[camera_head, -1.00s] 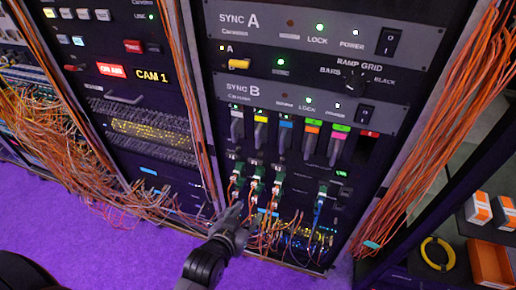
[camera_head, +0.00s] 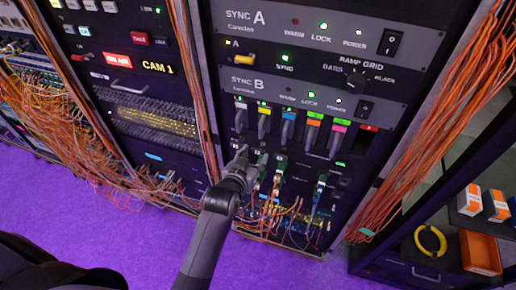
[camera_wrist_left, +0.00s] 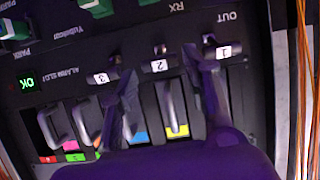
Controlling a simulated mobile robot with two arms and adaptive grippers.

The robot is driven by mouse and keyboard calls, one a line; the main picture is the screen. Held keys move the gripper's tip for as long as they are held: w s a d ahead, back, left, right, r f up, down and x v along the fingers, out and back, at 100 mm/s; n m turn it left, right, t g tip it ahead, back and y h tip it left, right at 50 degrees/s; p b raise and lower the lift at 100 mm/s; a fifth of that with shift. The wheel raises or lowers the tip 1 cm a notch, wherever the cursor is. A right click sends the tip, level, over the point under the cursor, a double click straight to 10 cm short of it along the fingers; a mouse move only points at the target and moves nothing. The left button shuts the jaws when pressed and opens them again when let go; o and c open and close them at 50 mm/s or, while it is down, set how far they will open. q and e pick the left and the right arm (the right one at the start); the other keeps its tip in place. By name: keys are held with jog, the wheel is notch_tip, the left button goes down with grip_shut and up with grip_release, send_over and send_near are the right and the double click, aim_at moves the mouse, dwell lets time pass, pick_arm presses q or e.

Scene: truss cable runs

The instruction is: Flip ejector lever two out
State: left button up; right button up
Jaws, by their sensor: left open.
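My left gripper (camera_head: 241,160) is at the lower front of the SYNC B rack, by the row of small numbered levers under the coloured card handles. In the left wrist view its two dark fingers (camera_wrist_left: 158,62) are apart. The small ejector lever two (camera_wrist_left: 161,49), above a white "2" tag, shows between the fingers, with no visible grip on it. Lever one (camera_wrist_left: 209,40) is beside the right fingertip, and lever three (camera_wrist_left: 115,60) is near the left fingertip. In the head view the gripper hides part of the lever row.
Card handles with a yellow tag (camera_wrist_left: 178,130) and a blue tag (camera_wrist_left: 140,136) stand close to the fingers. Green plugs (camera_head: 279,170) with orange cables hang just right of the gripper. Cable bundles (camera_head: 425,150) run down the rack sides. A shelf with boxes (camera_head: 480,252) stands at right.

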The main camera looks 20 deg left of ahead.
aim_at(257, 152)
pick_arm(q)
jog(key=shift+x, duration=2.3)
jog(key=shift+s, duration=0.1)
pick_arm(e)
jog(key=shift+a+r, duration=0.15)
jog(key=shift+r, duration=0.15)
pick_arm(q)
jog(key=shift+c, duration=0.5)
pick_arm(e)
jog(key=shift+a, duration=0.15)
